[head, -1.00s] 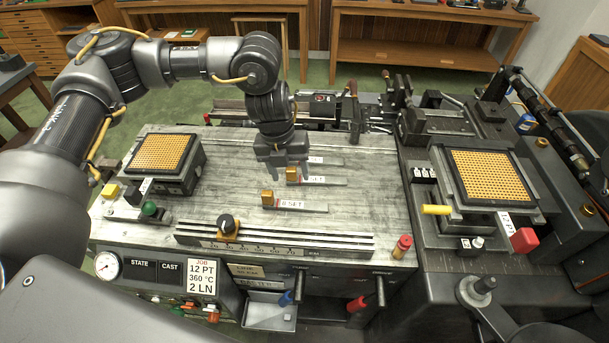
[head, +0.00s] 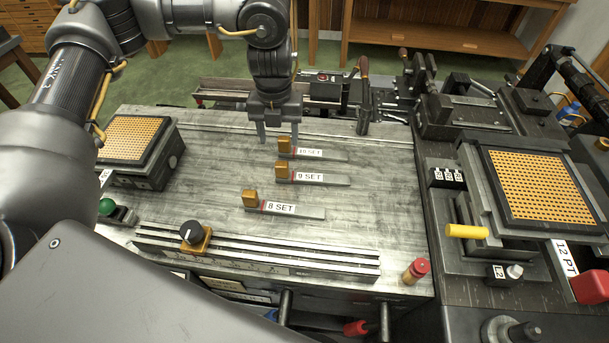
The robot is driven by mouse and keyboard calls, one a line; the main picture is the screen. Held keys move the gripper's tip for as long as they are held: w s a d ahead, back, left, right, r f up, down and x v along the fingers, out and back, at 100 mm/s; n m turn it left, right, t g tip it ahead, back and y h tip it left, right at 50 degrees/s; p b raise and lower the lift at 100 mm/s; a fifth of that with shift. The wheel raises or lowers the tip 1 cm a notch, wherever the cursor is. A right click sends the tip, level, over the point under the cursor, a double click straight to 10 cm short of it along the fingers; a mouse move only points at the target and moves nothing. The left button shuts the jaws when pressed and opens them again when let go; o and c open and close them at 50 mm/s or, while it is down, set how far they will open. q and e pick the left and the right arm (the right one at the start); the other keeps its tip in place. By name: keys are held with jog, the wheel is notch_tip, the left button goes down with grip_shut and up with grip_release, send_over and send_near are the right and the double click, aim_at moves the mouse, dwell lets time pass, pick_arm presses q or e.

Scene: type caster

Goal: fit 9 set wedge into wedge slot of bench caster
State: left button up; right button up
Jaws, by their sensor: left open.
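The 9 set wedge (head: 322,179) is a thin grey bar with an orange block at its left end and a "9 SET" label. It lies flat on the bench caster's metal top (head: 218,205), between the 10 set wedge (head: 330,157) behind and the 8 set wedge (head: 296,212) in front. My left gripper (head: 278,136) is open and empty, fingers pointing down. In the picture it is above and slightly left of the 10 set wedge's orange block; its height is hard to judge. I cannot make out the wedge slot for certain. My right gripper is not in view.
A slotted rail (head: 300,262) with a black knob (head: 192,232) runs along the front. An orange grid block (head: 135,138) stands at left and a larger one (head: 540,187) at right. A red-topped peg (head: 415,271) stands front right. The top between is mostly clear.

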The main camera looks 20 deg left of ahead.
aim_at(281, 163)
pick_arm(q)
jog(key=shift+s+f, duration=0.15)
jog(key=f, duration=0.4)
jog(key=shift+s+a+f+p, duration=0.2)
jog(key=shift+p, duration=0.1)
jog(key=shift+w+f, duration=0.1)
jog(key=shift+f, duration=0.2)
jog(key=shift+s+d+f, duration=0.2)
jog(key=shift+d+f, duration=0.05)
jog(key=shift+f, duration=0.15)
notch_tip(281, 163, down, 4)
jog(key=shift+w+d+r+p, duration=0.15)
jog(key=shift+r+p, duration=0.1)
jog(key=shift+p, duration=0.7)
jog(key=shift+f, duration=0.45)
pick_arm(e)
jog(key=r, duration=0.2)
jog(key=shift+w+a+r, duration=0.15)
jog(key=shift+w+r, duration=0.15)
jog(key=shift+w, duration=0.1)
